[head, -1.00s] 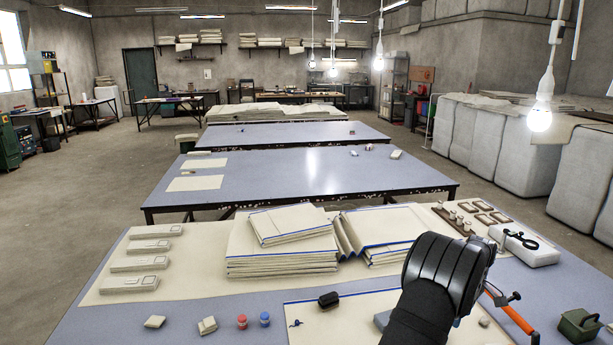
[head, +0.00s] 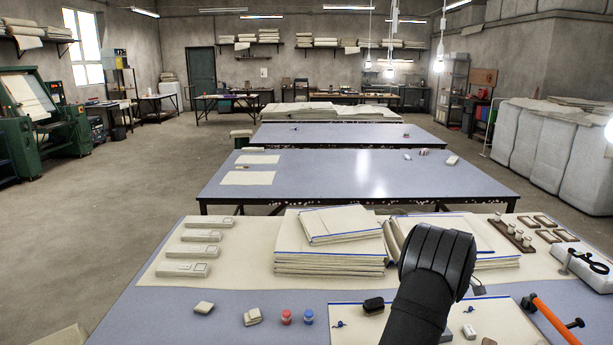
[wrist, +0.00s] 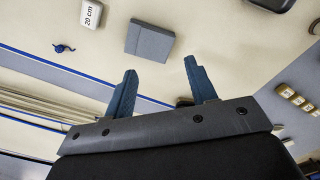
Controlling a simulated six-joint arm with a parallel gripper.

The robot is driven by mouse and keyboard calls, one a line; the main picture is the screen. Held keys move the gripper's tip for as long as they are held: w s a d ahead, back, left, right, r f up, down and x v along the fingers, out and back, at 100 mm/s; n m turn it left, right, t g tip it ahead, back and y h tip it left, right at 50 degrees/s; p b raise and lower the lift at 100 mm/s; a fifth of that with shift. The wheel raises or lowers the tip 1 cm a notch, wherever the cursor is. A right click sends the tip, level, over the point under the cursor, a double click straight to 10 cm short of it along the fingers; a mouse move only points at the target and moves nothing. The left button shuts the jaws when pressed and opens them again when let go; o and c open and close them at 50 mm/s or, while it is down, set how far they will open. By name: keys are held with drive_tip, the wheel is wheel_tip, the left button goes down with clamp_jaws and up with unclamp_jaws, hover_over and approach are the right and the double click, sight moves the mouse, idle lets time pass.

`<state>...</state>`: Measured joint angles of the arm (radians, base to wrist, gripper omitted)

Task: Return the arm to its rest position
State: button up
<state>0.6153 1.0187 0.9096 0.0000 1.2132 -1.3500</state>
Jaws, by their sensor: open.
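My arm (head: 424,295) reaches up from the lower right of the head view, its dark rounded wrist in front of the folded cloths. My gripper (wrist: 160,90) shows in the wrist view with its two blue fingers spread and nothing between them. The fingertips are hidden in the head view. A stack of folded cream cloths with blue edges (head: 330,262) lies on the near table, left of my wrist. A second folded pile (head: 492,250) is partly hidden behind my wrist. A flat cream cloth with a blue edge (head: 350,312) lies at the table's front.
A grey block (wrist: 150,41) and a white "20 cm" block (wrist: 91,14) lie on the cloth. A black object (head: 374,305), red jar (head: 286,317), blue jar (head: 308,317) and orange-handled tool (head: 552,322) are near the front. Bare table (head: 150,310) shows at left.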

drive_tip(key=w+a+n, duration=0.1)
drive_tip(key=w+a, duration=0.3)
drive_tip(key=a, duration=0.4)
drive_tip(key=w+a+n, duration=0.1)
drive_tip(key=w+a, duration=0.3)
drive_tip(key=a, duration=0.5)
drive_tip(key=shift+w+f+n, duration=0.25)
drive_tip(key=shift+f+n, duration=0.1)
drive_tip(key=shift+n, duration=0.05)
drive_tip(key=shift+a, duration=0.1)
drive_tip(key=s+d+m, duration=0.1)
drive_tip(key=s+d, duration=0.4)
drive_tip(key=d, duration=0.4)
drive_tip(key=s+d+m, duration=0.2)
drive_tip(key=s+d, duration=0.2)
drive_tip(key=d, duration=0.6)
drive_tip(key=shift+s+r, duration=0.35)
drive_tip(key=shift+s, duration=0.05)
